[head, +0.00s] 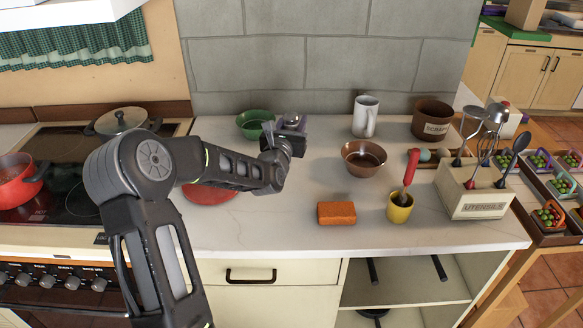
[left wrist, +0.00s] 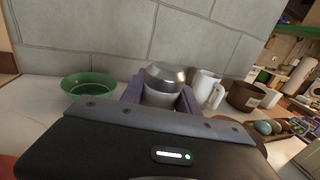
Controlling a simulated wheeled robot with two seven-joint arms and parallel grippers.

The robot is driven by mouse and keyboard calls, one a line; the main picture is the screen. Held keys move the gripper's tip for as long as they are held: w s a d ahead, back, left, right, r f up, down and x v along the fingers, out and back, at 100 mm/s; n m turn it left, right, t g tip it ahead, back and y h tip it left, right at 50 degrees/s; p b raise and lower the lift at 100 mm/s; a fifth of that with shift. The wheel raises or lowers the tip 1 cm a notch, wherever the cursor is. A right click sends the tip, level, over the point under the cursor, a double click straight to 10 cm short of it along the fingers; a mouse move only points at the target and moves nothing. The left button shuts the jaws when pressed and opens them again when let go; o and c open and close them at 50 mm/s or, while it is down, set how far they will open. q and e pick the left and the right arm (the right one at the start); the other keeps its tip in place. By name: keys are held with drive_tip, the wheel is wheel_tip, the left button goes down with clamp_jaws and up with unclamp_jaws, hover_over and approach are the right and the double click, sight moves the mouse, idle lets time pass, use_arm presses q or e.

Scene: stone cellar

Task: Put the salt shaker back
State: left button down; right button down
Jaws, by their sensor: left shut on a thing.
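My left gripper (head: 291,128) is shut on the salt shaker (left wrist: 162,85), a pale body with a rounded silvery metal top. In the left wrist view the shaker stands upright between the two purple-grey fingers (left wrist: 160,99). In the head view only its top (head: 292,118) shows above the gripper; the rest is hidden. The gripper is over the back of the counter, just right of the green bowl. I cannot tell whether the shaker touches the counter. My right gripper is not in view.
Beside the gripper are a green bowl (head: 253,122), a white mug (head: 365,117) and a brown bowl (head: 363,160). A scraps pot (head: 432,120) and a utensils box (head: 476,200) stand to the right. An orange sponge (head: 336,213) and yellow cup (head: 399,211) are in front.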

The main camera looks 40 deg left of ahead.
use_arm(q)
wheel_tip(320, 180, down, 6)
drive_tip(key=shift+r+p, duration=0.1)
drive_tip(key=shift+p, duration=0.35)
wheel_tip(320, 180, down, 3)
drive_tip(key=shift+f+p, duration=0.2)
drive_tip(key=shift+p, duration=0.15)
drive_tip(key=shift+f, duration=0.4)
drive_tip(key=shift+f, duration=0.1)
drive_tip(key=c, duration=1.4)
unclamp_jaws()
drive_tip(key=shift+f, duration=0.1)
drive_tip(key=o, duration=0.5)
drive_tip(key=shift+s+r, duration=0.1)
drive_tip(key=shift+r, duration=0.1)
